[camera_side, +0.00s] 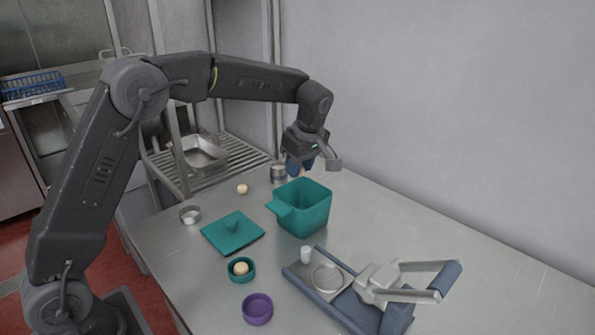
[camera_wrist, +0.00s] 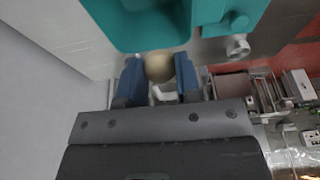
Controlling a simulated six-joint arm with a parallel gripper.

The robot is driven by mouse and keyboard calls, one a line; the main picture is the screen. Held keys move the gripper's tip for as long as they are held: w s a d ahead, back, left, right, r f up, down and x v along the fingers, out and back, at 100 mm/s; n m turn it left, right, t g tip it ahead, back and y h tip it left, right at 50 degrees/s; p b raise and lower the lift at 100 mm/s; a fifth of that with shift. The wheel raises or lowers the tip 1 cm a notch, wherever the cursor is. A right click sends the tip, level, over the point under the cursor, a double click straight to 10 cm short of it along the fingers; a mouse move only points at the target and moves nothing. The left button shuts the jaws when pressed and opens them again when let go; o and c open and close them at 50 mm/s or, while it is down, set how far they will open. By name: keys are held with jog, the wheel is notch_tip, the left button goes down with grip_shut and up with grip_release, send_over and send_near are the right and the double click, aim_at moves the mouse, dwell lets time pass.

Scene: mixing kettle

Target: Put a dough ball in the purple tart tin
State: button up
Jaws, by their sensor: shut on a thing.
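The purple tart tin (camera_side: 257,309) sits on the table's near side and looks empty. My gripper (camera_side: 301,165) is up behind the teal square pot (camera_side: 302,210), far from the purple tin. In the wrist view my gripper (camera_wrist: 160,78) has its blue fingers shut on a pale dough ball (camera_wrist: 160,67). In the side view that ball is hidden or too small to make out. A second dough ball (camera_side: 241,268) lies in a teal round tin (camera_side: 234,277) just behind the purple one. Another dough ball (camera_side: 242,188) rests on the table farther back.
A teal lid (camera_side: 232,234) lies flat left of the pot. A press with a blue-grey handle (camera_side: 385,285) and a small white cylinder (camera_side: 306,254) stand right of the tins. Metal rings stand at the left edge (camera_side: 190,215) and behind the pot (camera_side: 278,174).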

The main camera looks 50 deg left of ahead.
jog(key=s+d, duration=0.7)
jog(key=s, duration=0.5)
jog(key=s+d, duration=0.7)
jog(key=s, duration=0.5)
jog(key=shift+w+d+f+x, duration=0.1)
jog(key=shift+d+x, duration=0.35)
jog(key=shift+x, duration=1.55)
jog(key=shift+w+d+f+x, duration=0.15)
jog(key=shift+d+x, duration=0.25)
jog(key=shift+x, duration=1.6)
jog(key=shift+w+d+f+x, duration=0.1)
jog(key=shift+d+x, duration=0.35)
jog(key=shift+x, duration=1.55)
jog(key=shift+f, duration=0.35)
jog(key=o, duration=1.4)
